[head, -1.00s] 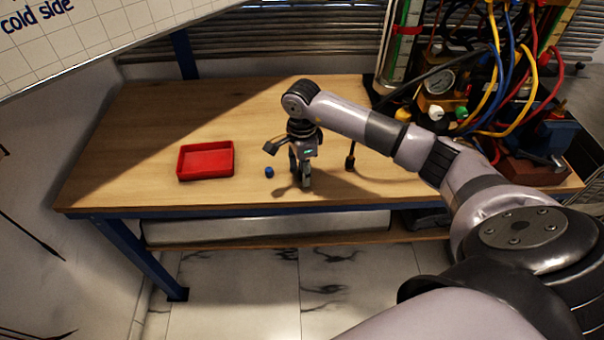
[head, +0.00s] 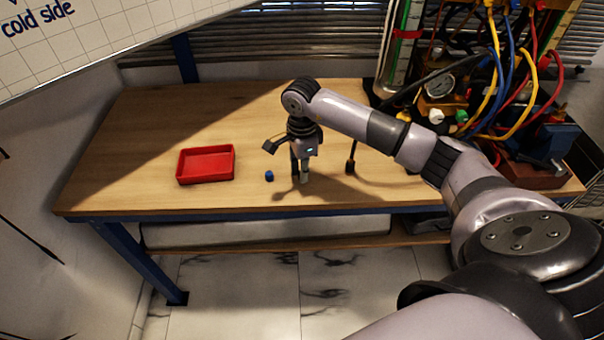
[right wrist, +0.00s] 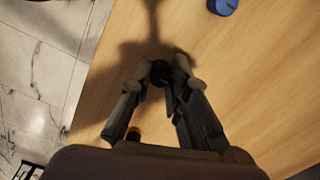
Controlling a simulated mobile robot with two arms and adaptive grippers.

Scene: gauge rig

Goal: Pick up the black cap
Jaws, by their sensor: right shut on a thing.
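The black cap (right wrist: 160,72) is a small dark round piece between the fingertips in the right wrist view. My right gripper (right wrist: 157,80) is shut on it, with a finger on each side. In the head view my right gripper (head: 300,178) points down at the front middle of the bench, and I cannot make out the cap there. It is close to the wooden top; whether the cap touches the wood is not clear. My left gripper is not in view.
A blue cap (head: 269,176) stands just left of the gripper; it also shows in the right wrist view (right wrist: 222,5). A red tray (head: 206,178) lies further left on the bench (head: 130,130). The gauge rig (head: 440,90) with hoses fills the back right.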

